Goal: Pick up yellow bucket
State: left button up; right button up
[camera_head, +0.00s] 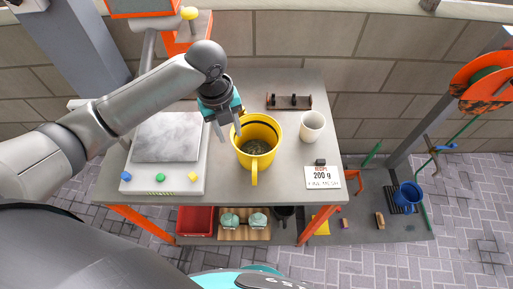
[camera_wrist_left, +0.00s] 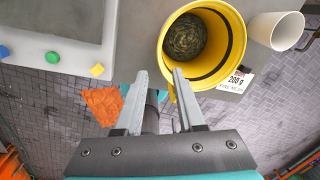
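The yellow bucket (camera_head: 256,160) stands upright on the grey table, with dark, rough material inside and its handle toward the front edge. It also shows in the left wrist view (camera_wrist_left: 232,40), at the upper right. My left gripper (camera_head: 228,127) is at the bucket's left rear rim in the head view. In the wrist view its two fingers (camera_wrist_left: 160,78) are apart, with the right fingertip close to the bucket's rim. I cannot tell whether it touches. Nothing is clearly held. My right gripper is not in view.
A scale (camera_head: 165,170) with colored buttons stands left of the bucket. A white cup (camera_head: 312,126) stands to its right, with a "200 g" recipe card (camera_head: 324,178) in front. A small dark rack (camera_head: 289,102) is behind. A red bin (camera_head: 195,220) sits below the table.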

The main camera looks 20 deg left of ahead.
pick_arm(q)
jog(key=shift+w+d+f+b, duration=0.2)
jog(key=shift+f, duration=1.75)
jog(key=shift+w+d+f+b, duration=0.15)
jog(key=shift+d+f, duration=0.1)
jog(key=shift+f, duration=1.75)
jog(key=shift+w+d+f+b, duration=0.2)
jog(key=shift+f, duration=1.75)
grip_shut()
